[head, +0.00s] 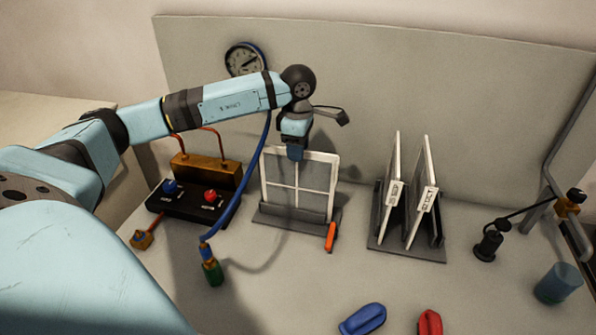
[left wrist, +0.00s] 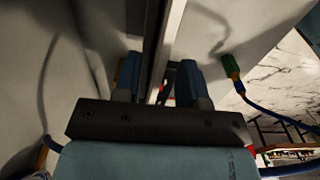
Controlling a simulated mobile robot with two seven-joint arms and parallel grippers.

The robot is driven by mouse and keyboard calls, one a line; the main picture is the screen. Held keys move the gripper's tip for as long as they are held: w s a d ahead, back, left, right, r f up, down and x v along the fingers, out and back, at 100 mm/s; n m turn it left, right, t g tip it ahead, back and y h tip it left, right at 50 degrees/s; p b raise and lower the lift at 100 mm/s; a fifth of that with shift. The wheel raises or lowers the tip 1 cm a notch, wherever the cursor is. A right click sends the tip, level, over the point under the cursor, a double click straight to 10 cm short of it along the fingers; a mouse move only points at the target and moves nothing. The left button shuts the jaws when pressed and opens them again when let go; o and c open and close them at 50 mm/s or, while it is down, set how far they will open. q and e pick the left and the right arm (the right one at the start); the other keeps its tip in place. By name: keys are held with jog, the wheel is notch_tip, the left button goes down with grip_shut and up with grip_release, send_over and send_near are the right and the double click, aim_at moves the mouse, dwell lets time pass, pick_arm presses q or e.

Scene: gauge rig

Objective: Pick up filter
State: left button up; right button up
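A white-framed pane with a cross bar, seemingly a filter (head: 316,172), stands upright in a grey slotted holder (head: 285,217) in the middle of the bench. My left gripper (head: 295,153) points down at the top edge of this pane. In the left wrist view the pane's edge (left wrist: 172,30) runs between the two fingers of the left gripper (left wrist: 155,85). I cannot tell whether the fingers press on it. Two more white panels (head: 391,185) (head: 420,190) with labels stand in a dark rack (head: 405,252) to the right. My right gripper is not in view.
A black box (head: 192,203) with a blue and a red knob stands left, near a blue hose (head: 249,170) with a green end. An orange-handled item (head: 331,237) lies by the holder. Blue (head: 363,319) and red (head: 430,322) items lie in front. A blue cup (head: 558,283) stands right.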

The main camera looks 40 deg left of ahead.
pick_arm(q)
notch_tip(320, 180, down, 2)
jog(key=shift+f, duration=0.1)
grip_shut()
dwell(0.4)
